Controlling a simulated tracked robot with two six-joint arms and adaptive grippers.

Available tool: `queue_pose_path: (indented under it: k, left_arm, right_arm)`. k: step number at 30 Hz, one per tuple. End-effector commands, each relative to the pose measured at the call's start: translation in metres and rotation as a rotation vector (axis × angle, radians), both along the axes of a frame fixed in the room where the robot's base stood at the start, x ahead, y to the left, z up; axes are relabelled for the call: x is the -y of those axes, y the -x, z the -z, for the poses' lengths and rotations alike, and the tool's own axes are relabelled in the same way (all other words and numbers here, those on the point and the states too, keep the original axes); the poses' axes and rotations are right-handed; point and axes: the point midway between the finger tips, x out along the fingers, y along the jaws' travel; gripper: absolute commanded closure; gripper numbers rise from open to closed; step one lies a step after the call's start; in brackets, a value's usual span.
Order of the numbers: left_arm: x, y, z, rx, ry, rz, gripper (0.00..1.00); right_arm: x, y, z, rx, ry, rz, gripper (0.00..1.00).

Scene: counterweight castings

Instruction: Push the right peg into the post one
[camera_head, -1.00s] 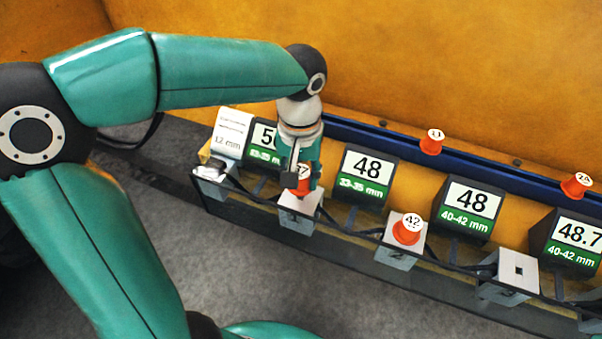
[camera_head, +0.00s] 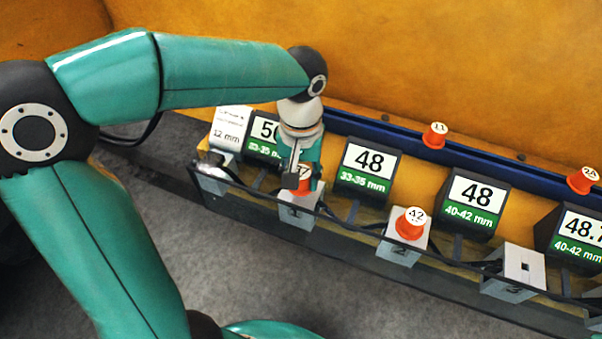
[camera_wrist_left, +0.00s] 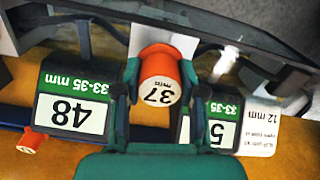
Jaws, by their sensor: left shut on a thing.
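My left gripper (camera_head: 303,180) comes down over the first post of the rack, shut on an orange peg (camera_head: 299,187) with a white cap. In the left wrist view, the peg's cap (camera_wrist_left: 158,91) reads 37, with the fingers (camera_wrist_left: 157,88) on either side. The pale block of post one (camera_head: 297,216) is directly below the peg. The peg's lower end is at the block's top; how deep it sits is hidden. My right gripper is not in view.
Post two (camera_head: 397,252) holds an orange peg marked 42 (camera_head: 411,224). Post three (camera_head: 523,263) shows an empty square hole. Dark blocks with number cards (camera_head: 368,171) stand behind. Pegs marked 11 (camera_head: 434,136) and another (camera_head: 583,180) sit by the blue rail (camera_head: 475,157).

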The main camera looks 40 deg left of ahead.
Motion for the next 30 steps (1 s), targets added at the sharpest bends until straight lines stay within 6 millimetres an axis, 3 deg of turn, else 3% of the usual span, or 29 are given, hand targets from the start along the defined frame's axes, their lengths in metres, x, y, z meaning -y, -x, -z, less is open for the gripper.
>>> queue_pose_path:
  k: [22,23,27,30]
  left_arm:
    - [0.0,0.0,0.02,0.0,0.0,0.0,0.95]
    - [0.0,0.0,0.018,0.0,0.0,0.0,0.55]
    - [0.0,0.0,0.018,0.0,0.0,0.0,0.32]
    - [0.0,0.0,0.018,0.0,0.0,0.0,0.31]
  right_arm:
    - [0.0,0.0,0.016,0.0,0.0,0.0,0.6]
    - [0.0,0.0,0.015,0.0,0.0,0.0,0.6]
    - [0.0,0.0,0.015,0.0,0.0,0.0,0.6]
    - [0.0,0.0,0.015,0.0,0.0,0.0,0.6]
